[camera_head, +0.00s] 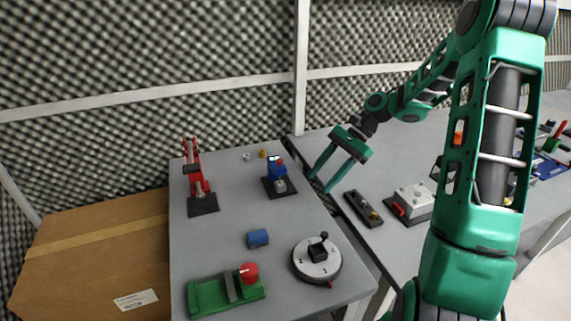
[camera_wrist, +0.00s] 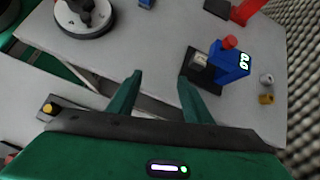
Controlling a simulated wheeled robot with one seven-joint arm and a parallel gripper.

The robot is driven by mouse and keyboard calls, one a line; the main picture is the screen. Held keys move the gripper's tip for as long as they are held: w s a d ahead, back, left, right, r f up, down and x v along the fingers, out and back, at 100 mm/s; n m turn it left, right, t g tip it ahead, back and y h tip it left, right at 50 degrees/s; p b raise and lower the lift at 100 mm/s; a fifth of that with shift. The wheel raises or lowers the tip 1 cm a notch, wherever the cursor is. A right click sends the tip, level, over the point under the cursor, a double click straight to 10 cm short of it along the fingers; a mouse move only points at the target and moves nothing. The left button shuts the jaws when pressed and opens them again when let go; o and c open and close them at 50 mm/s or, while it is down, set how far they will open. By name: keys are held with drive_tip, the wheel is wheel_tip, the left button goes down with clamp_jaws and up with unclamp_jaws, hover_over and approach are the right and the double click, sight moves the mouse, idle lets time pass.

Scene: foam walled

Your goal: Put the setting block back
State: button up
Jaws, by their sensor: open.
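I cannot tell for sure which thing is the setting block. A small blue block (camera_head: 258,238) lies on the left grey table; its edge shows at the top of the wrist view (camera_wrist: 146,3). A blue device (camera_head: 274,164) with a lit display and red top stands on a dark base farther back. A small pale block (camera_head: 280,186) sits at its front, also in the wrist view (camera_wrist: 200,60). My gripper (camera_head: 319,184) is open and empty, right of the device, over the gap between the tables. In the wrist view the fingers (camera_wrist: 160,77) touch nothing.
The left table (camera_head: 225,230) also holds a red lever press (camera_head: 198,180), a round dial (camera_head: 317,260), a green fixture with red knob (camera_head: 226,291) and small grey and yellow pieces. The right table (camera_head: 400,155) holds a dark strip (camera_head: 363,208) and a pale box (camera_head: 413,201).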

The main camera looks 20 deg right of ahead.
drive_tip(key=s+d+r+n+t+h, duration=0.1)
drive_tip(key=s+d+r+n+h, duration=0.15)
drive_tip(key=s, duration=0.45)
drive_tip(key=s+d+r+n+h, duration=0.2)
drive_tip(key=s+r+n+h, duration=0.15)
drive_tip(key=s, duration=0.45)
drive_tip(key=s+d+r+n+t+h, duration=0.1)
drive_tip(key=s+d+r+n+h, duration=0.2)
drive_tip(key=s, duration=0.4)
drive_tip(key=n+t, duration=0.4)
drive_tip(key=n, duration=0.2)
approach(281, 184)
drive_tip(key=r, duration=0.2)
drive_tip(key=shift+s+f, duration=0.1)
drive_tip(key=shift+s, duration=0.15)
drive_tip(key=shift+f, duration=0.15)
drive_tip(key=shift+x, duration=5.25)
drive_tip(key=shift+c, duration=0.7)
